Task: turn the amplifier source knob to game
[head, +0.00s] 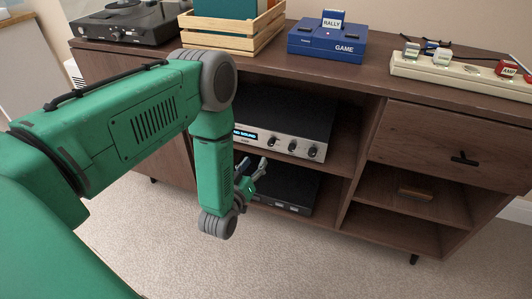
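The amplifier (285,112) is a black box with a silver front, in the upper open shelf of the wooden cabinet. A lit display on its front shows partly hidden text ending in "SOUND". Several dark knobs (292,145) are on the front's right part; I cannot read their labels. My green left arm crosses in front and hides the amplifier's left end. My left gripper (254,174) is in front of the shelves, lower than the knobs and to their left. Its fingers look apart and empty, touching no knob. My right gripper is out of view.
A black box (290,190) sits on the lower shelf. On the cabinet top (375,72) are a turntable (120,22), a wooden crate (230,38), a blue GAME console (327,42) and a power strip (455,72). The carpet (330,265) in front is clear.

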